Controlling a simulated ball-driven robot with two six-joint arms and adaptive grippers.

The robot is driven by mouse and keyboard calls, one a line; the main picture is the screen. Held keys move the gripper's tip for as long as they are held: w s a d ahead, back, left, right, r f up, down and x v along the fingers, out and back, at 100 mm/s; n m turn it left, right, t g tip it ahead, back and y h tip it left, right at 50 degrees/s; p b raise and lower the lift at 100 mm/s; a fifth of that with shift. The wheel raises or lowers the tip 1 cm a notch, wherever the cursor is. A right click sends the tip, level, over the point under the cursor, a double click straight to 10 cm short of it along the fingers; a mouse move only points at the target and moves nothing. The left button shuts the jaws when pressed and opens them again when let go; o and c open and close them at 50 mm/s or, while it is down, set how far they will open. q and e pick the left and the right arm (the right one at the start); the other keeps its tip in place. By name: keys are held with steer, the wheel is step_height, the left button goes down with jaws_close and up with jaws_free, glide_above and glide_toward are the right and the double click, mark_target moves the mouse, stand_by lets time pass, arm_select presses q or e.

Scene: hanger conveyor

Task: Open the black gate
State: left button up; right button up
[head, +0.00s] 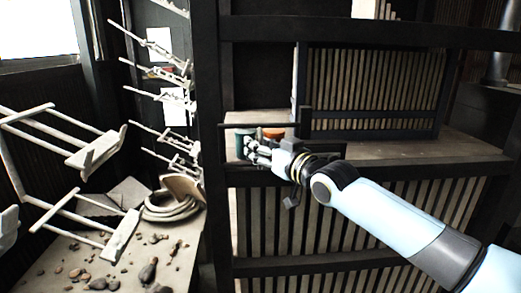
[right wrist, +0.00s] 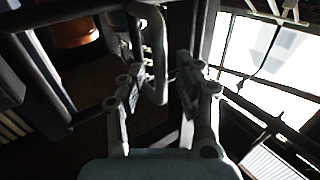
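The black gate appears to be the black-framed slatted panel (head: 370,124) standing on the shelf in the head view. A thin black bar (head: 262,125) with a short upright at its right end lies left of the panel; I cannot tell whether it belongs to the gate. My right gripper (head: 253,149) is just below this bar, at the shelf's front. In the right wrist view its fingers (right wrist: 158,62) are spread apart, with a curved grey piece between or beyond them; contact is unclear. My left gripper is not in view.
A teal container (head: 241,143) and an orange pot (head: 273,133) stand on the shelf (head: 455,147) behind my right gripper. A thick black post (head: 208,100) rises at its left. White hangers (head: 95,152) and a coiled hose (head: 172,209) are further left.

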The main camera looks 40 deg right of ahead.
jaws_close()
stand_by(0.3)
steer(key=shift+w+a+f, duration=0.1)
steer(key=shift+a, duration=0.05)
